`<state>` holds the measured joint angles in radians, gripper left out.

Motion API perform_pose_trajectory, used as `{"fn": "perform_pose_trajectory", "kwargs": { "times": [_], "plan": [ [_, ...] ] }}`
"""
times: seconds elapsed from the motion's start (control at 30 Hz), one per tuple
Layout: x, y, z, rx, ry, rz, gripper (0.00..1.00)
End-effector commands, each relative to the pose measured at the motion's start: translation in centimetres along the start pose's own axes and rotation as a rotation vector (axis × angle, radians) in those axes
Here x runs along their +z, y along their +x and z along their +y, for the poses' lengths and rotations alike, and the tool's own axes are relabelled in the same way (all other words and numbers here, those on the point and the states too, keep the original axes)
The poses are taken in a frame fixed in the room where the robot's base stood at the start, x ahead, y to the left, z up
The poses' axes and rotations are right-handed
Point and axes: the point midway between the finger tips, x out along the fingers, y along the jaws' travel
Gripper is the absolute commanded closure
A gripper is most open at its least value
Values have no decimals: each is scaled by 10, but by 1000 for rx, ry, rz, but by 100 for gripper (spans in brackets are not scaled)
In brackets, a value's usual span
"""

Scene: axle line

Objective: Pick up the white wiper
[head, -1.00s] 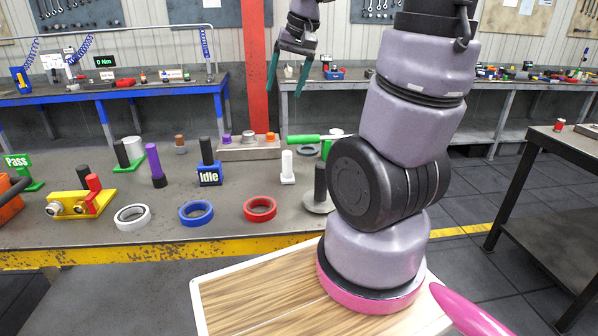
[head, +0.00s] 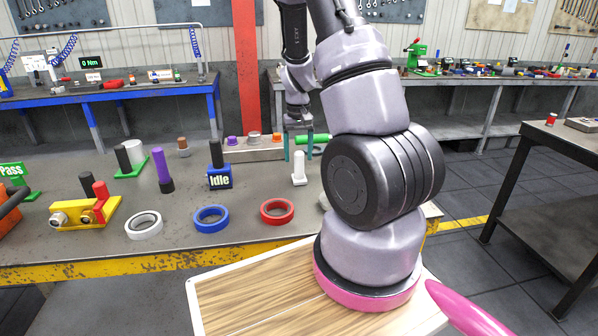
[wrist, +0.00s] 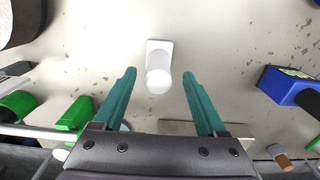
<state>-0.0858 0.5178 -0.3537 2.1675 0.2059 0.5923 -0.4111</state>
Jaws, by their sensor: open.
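The white wiper (head: 299,168) stands upright on the workbench, a pale post on a flat white foot, right of the blue Idle block. In the wrist view the wiper (wrist: 158,56) is seen from above, at the upper centre. My gripper (head: 298,148) hangs above it with teal fingers pointing down. In the wrist view my gripper (wrist: 159,74) is open and empty between its fingers, with the wiper's rounded top lined up in the gap. I cannot tell how far above it the tips are.
The blue Idle block (head: 219,178) stands left of the wiper. A red tape ring (head: 277,211) and a blue ring (head: 211,217) lie nearer the front. A grey holder (head: 250,154) with knobs is behind, and a green-handled tool (head: 312,139) lies close by.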

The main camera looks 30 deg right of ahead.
Motion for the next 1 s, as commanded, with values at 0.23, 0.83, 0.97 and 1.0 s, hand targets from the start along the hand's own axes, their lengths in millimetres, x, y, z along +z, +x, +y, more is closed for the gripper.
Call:
{"fn": "perform_pose_trajectory", "kwargs": {
  "times": [0.23,0.83,0.97,1.0],
  "plan": [
    [1,24,2,1,2,-4,26],
    [0,57,2,-1,0,1,60],
    [0,57,2,-1,0,1,100],
    [0,57,2,-1,0,1,100]
  ]
}}
